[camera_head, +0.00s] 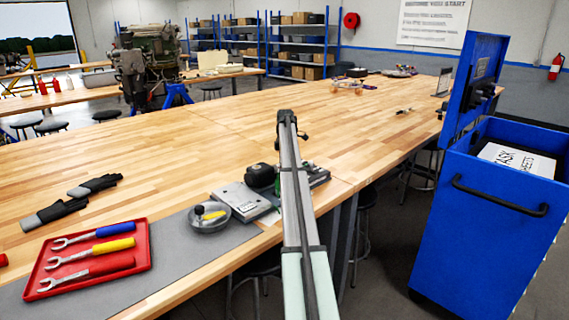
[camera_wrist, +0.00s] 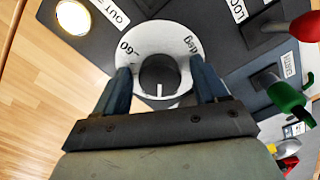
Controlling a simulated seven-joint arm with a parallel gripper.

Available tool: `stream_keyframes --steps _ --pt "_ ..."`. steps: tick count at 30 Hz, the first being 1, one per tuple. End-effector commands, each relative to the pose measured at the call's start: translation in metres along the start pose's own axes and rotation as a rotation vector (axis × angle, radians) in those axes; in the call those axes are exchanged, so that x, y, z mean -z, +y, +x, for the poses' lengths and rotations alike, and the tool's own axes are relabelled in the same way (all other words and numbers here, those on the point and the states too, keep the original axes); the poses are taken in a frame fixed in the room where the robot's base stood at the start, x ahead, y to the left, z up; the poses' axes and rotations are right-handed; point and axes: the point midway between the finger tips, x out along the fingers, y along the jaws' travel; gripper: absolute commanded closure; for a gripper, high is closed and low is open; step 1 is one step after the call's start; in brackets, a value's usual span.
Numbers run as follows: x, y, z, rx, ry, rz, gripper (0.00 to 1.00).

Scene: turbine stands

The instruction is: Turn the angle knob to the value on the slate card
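In the wrist view, the angle knob (camera_wrist: 152,74) is a dark round knob with a short white pointer line near its lower edge. It sits in a white dial ring (camera_wrist: 158,35) marked "-60" and "deg", on a dark panel. My gripper (camera_wrist: 161,72) has one finger at each side of the knob, with a visible gap to it on both sides. Nothing is held. In the head view, my arm hides much of the panel, and the knob does not show. I cannot make out a slate card or its value in either view.
On the panel, a green lever (camera_wrist: 290,98), a red knob (camera_wrist: 306,26) and a round pale light (camera_wrist: 73,17) stand near the knob.

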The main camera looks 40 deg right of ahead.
Motion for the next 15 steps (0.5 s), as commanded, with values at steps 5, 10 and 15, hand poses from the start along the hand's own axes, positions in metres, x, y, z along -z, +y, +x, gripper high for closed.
stream_keyframes --steps 5,10,15 --pt "0.0000 0.0000 0.0000 0.000 0.000 0.000 0.25" --pt "0.0000 0.0000 0.0000 0.000 0.000 0.000 0.16" --pt "0.0000 0.0000 -0.0001 0.000 0.000 0.000 0.16"
